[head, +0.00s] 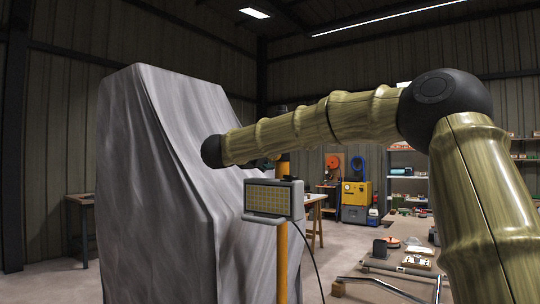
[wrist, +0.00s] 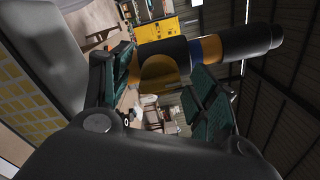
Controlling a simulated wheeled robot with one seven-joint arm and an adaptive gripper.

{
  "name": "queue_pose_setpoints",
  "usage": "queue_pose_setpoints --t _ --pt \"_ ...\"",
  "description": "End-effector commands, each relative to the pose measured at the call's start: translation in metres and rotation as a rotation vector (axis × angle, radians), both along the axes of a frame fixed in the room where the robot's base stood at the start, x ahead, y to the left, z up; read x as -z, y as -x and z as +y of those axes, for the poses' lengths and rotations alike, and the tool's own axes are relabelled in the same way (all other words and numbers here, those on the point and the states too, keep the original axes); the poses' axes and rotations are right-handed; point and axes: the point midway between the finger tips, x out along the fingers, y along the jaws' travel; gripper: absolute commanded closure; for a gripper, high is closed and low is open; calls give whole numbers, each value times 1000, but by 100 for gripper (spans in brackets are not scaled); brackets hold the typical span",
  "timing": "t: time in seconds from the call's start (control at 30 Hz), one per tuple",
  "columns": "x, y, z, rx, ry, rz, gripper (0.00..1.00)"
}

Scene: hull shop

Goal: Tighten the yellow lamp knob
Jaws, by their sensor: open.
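In the head view a work lamp (head: 273,199) with a yellow gridded face stands on an orange post (head: 282,262). Its face (wrist: 22,115) fills the left of the wrist view. A rounded mustard-yellow knob (wrist: 158,74) shows in the wrist view, in front of a dark cylinder (wrist: 250,43) with blue and orange bands. My gripper (wrist: 163,68) is open, with one teal-padded finger on each side of the knob in the picture. I see a gap by the right finger; contact on the left I cannot tell.
A large grey draped shape (head: 155,190) stands just left of the lamp. A cable (head: 312,255) hangs from the lamp. A bench (head: 395,290) with pipes and tools is at the lower right. A yellow cabinet (head: 356,193) and shelves stand behind. Open floor lies between.

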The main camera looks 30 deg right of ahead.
Motion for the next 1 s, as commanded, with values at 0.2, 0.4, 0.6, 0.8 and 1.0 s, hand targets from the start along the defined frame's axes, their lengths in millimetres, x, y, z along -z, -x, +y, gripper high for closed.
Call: queue_pose_setpoints --t 0.2,0.4,0.6,0.8,1.0 --pt "-1 1 3 -1 0 0 40" --pt "-2 10 25 -3 3 -1 40" --pt "-1 24 59 -2 3 0 40" --pt "-1 37 89 -2 1 0 40" --pt "0 44 106 0 0 1 40"
